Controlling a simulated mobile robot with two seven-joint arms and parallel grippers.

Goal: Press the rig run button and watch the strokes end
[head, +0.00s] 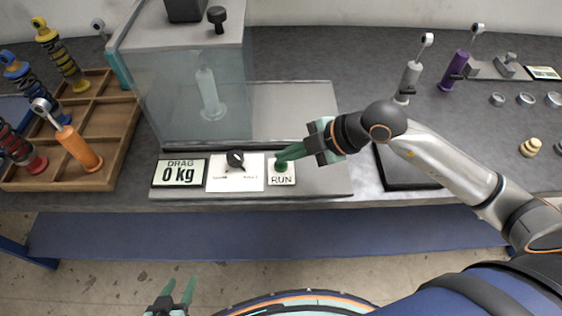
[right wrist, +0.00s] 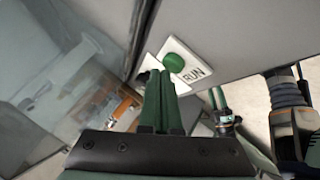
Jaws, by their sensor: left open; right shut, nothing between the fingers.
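The run button (head: 281,166) is a green cap on a white plate marked RUN, at the front edge of the rig's base. It also shows in the right wrist view (right wrist: 173,62), just beyond my fingertips. My right gripper (head: 283,157) is shut and empty, with its tips right at the button; I cannot tell whether they touch it. The rig (head: 175,85) has a clear guard with a grey shock body (head: 209,95) behind it. Its drag display (head: 180,173) reads 0 kg. My left gripper (head: 178,293) is open and empty, low in front of the bench.
A black selector knob (head: 235,159) sits left of the button. A wooden tray (head: 113,125) with shocks stands at left. Grey (head: 411,76) and purple (head: 456,70) shocks and small rings stand at right. A dark tray (head: 400,175) lies under my right arm.

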